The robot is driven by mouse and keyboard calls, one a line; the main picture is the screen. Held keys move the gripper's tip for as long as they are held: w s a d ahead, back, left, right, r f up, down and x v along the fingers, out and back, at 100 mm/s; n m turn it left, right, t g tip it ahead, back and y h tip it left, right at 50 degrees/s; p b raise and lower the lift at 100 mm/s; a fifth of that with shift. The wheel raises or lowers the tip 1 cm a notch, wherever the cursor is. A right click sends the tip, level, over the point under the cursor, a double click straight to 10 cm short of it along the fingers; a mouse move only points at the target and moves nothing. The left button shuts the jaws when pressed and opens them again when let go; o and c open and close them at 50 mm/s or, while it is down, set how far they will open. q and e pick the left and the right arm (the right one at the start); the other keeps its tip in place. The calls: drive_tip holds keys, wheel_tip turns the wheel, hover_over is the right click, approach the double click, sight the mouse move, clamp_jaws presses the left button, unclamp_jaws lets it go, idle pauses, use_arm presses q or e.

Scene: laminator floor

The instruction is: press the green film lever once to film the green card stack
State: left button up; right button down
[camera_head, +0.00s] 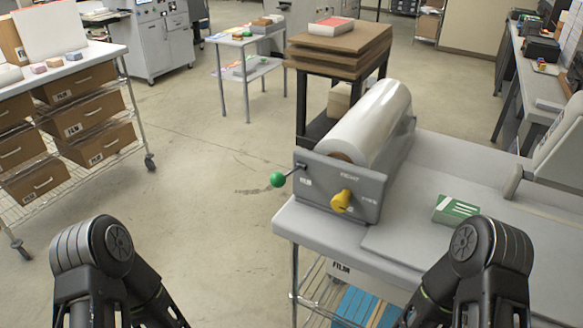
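The green film lever (278,180) is a green ball on a short dark rod at the left end of a grey control panel (322,194). A yellow knob (341,201) sits further right on the same panel. A large clear film roll (370,122) lies behind the panel. The green card stack (455,209) lies on the grey table to the right of the panel. My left arm shows at the bottom left and my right arm at the bottom right, in front of the table. Both grippers are below the picture's edge.
The grey table (408,237) has bare room around the card stack. A shelf under it holds blue sheets (356,305). A wheeled rack with brown drawers (86,115) stands at the left. Brown boards (338,55) are piled behind the roll. The floor at centre left is clear.

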use_arm(q)
clamp_jaws()
idle(0.6)
idle(0.8)
